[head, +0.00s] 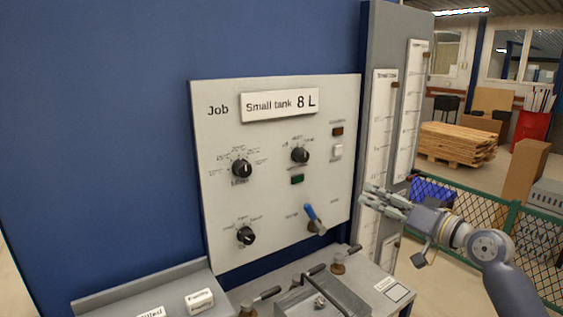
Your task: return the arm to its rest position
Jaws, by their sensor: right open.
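My right gripper (377,200) is open and empty at the right of the head view. Its arm comes in from the lower right. The fingers point left toward the panel's right edge and show in front of the tall gauge column. The control panel (225,200) is grey and carries the sign "Small tank 8 L" (280,104). It has several black knobs, one of them at the lower left (245,235). A blue-handled lever (313,217) sits at its lower right, left of the gripper, and the two look apart. My left gripper is not in view.
Below the panel is a grey bench (392,268) with black-handled valves (338,262) and a label "Filled" on the left ledge. Two tall gauges (380,130) stand right of the panel. A green mesh fence (508,228), wooden planks (457,143) and cartons lie behind my right arm.

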